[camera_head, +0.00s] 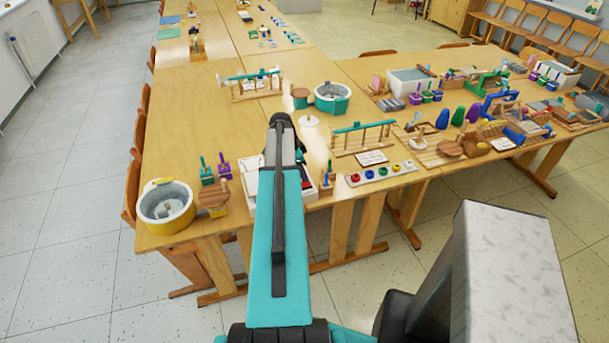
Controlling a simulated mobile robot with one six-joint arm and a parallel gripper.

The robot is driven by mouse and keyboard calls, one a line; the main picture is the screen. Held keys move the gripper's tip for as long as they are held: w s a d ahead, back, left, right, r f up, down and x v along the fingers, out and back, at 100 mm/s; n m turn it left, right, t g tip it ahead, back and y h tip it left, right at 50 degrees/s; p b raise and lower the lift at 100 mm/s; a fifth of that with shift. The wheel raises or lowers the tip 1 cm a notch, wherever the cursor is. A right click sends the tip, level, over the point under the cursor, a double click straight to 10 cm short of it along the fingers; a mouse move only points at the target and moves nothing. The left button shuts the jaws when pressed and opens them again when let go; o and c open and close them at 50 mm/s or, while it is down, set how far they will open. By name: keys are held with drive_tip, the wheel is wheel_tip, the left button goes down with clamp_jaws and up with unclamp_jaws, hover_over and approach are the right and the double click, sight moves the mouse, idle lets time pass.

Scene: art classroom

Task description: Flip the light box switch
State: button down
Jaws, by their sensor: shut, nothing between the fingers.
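A white box (308,189), which looks like the light box, stands near the front edge of the table. My teal arm covers most of it, so only parts of its left and right sides show. My arm reaches forward over the box. The dark end of my arm, with my gripper (299,160), is over the back part of the box. My gripper is shut and holds nothing visible. Its fingertips are hidden behind the arm, so I cannot tell whether they touch the box.
A teal-topped rack (362,137) and a strip of paint pots (382,173) are to the right.

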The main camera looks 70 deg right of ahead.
drive_tip(key=shift+s+a, duration=0.1)
drive_tip(key=shift+s, duration=0.1)
drive_tip(key=shift+s+a+r, duration=0.25)
drive_tip(key=shift+s+a, duration=0.15)
idle(0.4)
drive_tip(key=shift+w+d+r+p, duration=0.15)
drive_tip(key=shift+r+p, duration=0.25)
drive_tip(key=shift+r, duration=0.55)
drive_tip(key=shift+w+d+r+p, duration=0.15)
drive_tip(key=shift+r+p, duration=0.25)
drive_tip(key=shift+r, duration=0.55)
drive_tip(key=shift+b+v, duration=0.5)
drive_tip(key=shift+v, duration=0.45)
drive_tip(key=d+b+v, duration=0.1)
drive_tip(key=b+v, duration=0.1)
drive_tip(key=v, duration=0.6)
drive_tip(key=shift+w, duration=0.4)
drive_tip(key=shift+s+d, duration=0.1)
